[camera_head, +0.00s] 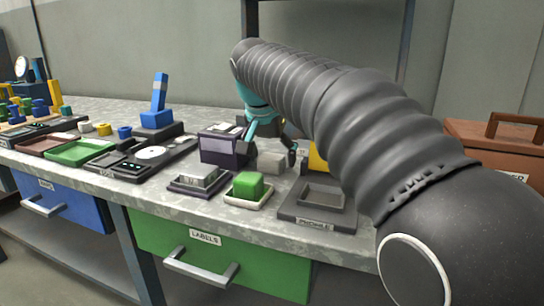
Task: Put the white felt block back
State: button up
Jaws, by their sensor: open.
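My gripper (271,147) is teal with dark fingers and points down over the back part of the bench. It is open. A pale grey-white block (271,161), which looks like the felt block, sits below and between the fingers; I cannot tell whether they touch it. A dark grey fixture (290,212) with an empty square recess and a label on its front stands to the right, near the bench's front edge. My arm hides part of the bench behind it.
A green block (248,184) sits on a pale tray, and a grey block (200,175) sits in a dark tray. A dark purple box (222,150) stands left of my gripper. A yellow object (317,158) is close on its right. A brown case (500,150) stands far right.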

jog(key=p+v, duration=0.2)
jog(key=v, duration=0.9)
jog(key=shift+r, duration=0.35)
